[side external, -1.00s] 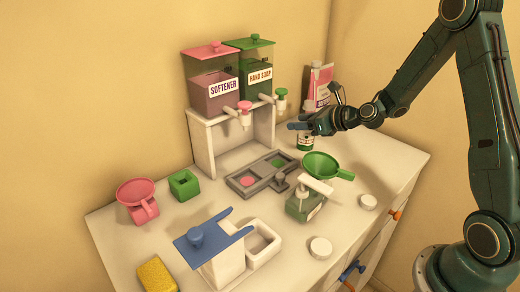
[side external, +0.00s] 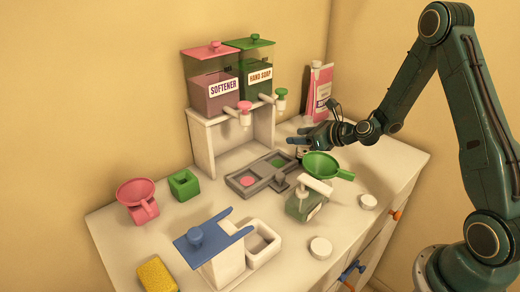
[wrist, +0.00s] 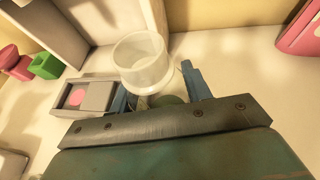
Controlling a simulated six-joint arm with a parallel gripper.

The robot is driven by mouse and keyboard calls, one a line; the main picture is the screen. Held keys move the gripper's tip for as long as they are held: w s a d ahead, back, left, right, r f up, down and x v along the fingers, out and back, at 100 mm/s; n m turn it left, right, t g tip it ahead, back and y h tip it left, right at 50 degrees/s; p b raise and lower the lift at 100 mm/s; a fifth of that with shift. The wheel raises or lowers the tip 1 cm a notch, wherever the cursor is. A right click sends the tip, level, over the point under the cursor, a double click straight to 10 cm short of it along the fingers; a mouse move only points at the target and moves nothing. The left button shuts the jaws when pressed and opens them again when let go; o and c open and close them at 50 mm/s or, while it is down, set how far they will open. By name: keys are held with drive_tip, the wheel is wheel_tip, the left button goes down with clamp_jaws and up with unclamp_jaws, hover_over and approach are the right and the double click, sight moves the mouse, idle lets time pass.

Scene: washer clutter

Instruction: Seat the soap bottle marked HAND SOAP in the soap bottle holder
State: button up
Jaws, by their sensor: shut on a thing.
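A green pump bottle (side external: 303,207) with a white pump head stands at the front right of the counter. Its label is too small to read. I cannot tell for certain which thing is the soap bottle holder; a grey tray (side external: 243,184) with a pink and a green disc lies behind the pump bottle. My gripper (side external: 297,140) is behind the pump bottle and apart from it. In the wrist view, my blue fingers are shut on a pale translucent cup (wrist: 140,62); its held part is mostly hidden.
A SOFTENER tank (side external: 208,97) shares a white stand (side external: 203,150). A blue forked piece (side external: 196,240), a white box (side external: 262,242), a yellow sponge (side external: 156,275), and a pink cup (side external: 137,198) occupy the front and left.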

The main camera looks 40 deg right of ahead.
drive_tip(key=shift+f, duration=0.15)
drive_tip(key=o, duration=1.1)
drive_tip(key=shift+o, duration=0.2)
drive_tip(key=shift+s+r, duration=0.15)
drive_tip(key=shift+r, duration=0.05)
drive_tip(key=v, duration=1.1)
drive_tip(key=shift+s, duration=0.3)
drive_tip(key=shift+o, duration=0.4)
drive_tip(key=shift+r, duration=0.1)
